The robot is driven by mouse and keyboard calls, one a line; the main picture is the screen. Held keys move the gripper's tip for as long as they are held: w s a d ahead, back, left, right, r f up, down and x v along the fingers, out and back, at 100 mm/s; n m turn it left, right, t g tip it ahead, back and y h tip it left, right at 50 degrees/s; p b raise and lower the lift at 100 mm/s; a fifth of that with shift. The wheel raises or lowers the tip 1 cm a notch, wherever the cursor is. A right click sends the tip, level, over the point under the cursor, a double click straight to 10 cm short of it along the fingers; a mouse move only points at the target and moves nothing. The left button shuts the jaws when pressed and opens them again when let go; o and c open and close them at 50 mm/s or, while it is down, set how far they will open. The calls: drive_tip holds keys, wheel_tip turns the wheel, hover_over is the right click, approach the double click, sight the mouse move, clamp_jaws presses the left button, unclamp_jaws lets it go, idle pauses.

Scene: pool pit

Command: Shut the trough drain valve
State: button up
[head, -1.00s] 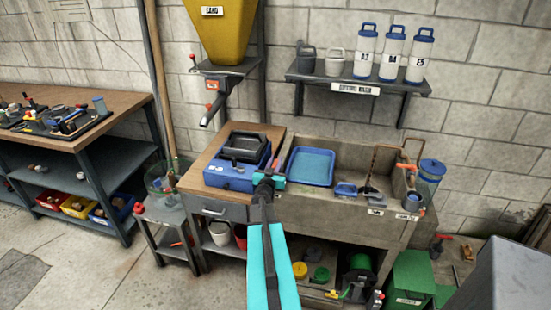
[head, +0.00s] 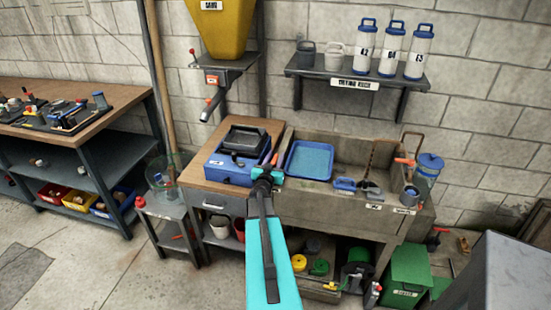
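The grey stone trough (head: 335,198) stands against the wall, right of the wooden bench top. An orange-handled fitting (head: 404,161) shows at its right end. Below the trough is a small yellow fitting (head: 331,286) on or near the low shelf. I cannot tell which of these, if either, is the drain valve, or its handle position. My gripper (head: 266,178) is at the end of my cyan arm, in front of the blue case and the trough's left end. Its fingers are too small and hidden to read, and I see nothing clearly held.
A blue case (head: 235,165) sits on the bench top. A blue tray (head: 310,160) and a grey cup (head: 409,196) are at the trough. A grey block (head: 505,280) fills the lower right. Floor at left is clear.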

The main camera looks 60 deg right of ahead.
drive_tip(key=shift+b+v, duration=1.45)
drive_tip(key=shift+v, duration=4.1)
drive_tip(key=v, duration=0.2)
drive_tip(key=shift+s+a, duration=0.1)
drive_tip(key=shift+a, duration=0.25)
